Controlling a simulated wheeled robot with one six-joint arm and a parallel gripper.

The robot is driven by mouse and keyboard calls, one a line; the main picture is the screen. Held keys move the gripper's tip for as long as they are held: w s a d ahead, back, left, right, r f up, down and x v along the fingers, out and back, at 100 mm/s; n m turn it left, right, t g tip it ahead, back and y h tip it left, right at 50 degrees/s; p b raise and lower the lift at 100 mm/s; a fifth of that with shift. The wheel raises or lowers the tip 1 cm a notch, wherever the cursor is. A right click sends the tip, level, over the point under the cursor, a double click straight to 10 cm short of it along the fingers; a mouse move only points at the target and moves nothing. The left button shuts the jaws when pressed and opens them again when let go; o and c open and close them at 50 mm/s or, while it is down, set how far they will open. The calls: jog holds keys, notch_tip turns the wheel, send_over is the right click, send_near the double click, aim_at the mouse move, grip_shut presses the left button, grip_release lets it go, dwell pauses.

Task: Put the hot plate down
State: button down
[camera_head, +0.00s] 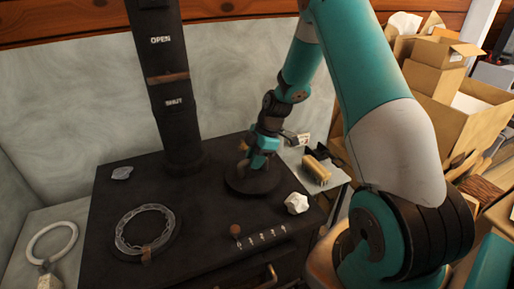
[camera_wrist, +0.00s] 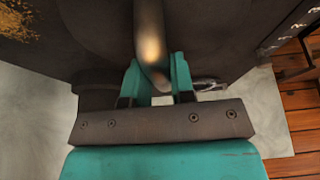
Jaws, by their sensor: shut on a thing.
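The hot plate (camera_head: 250,184) is a dark round disc at the back right of the black stove top (camera_head: 205,215). My gripper (camera_head: 246,147) is above it and shut on its upright metal handle. In the wrist view the handle (camera_wrist: 149,35) stands between the teal fingers of my gripper (camera_wrist: 156,78), with the dark disc (camera_wrist: 95,20) behind it. I cannot tell whether the disc touches the stove top or is slightly above it. A round ring (camera_head: 120,237) with a dark centre lies at the front left of the stove top.
A black flue (camera_head: 175,125) marked OPEN and SHUT rises behind. A white crumpled lump (camera_head: 297,203) lies right of the plate, a grey one (camera_head: 122,172) at the left. A white ring (camera_head: 50,240) lies on the left ledge. Cardboard boxes (camera_head: 445,85) crowd the right.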

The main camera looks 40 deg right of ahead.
jog(key=shift+f, duration=0.15)
jog(key=shift+f, duration=0.1)
jog(key=c, duration=1)
grip_release()
jog(key=shift+o, duration=0.2)
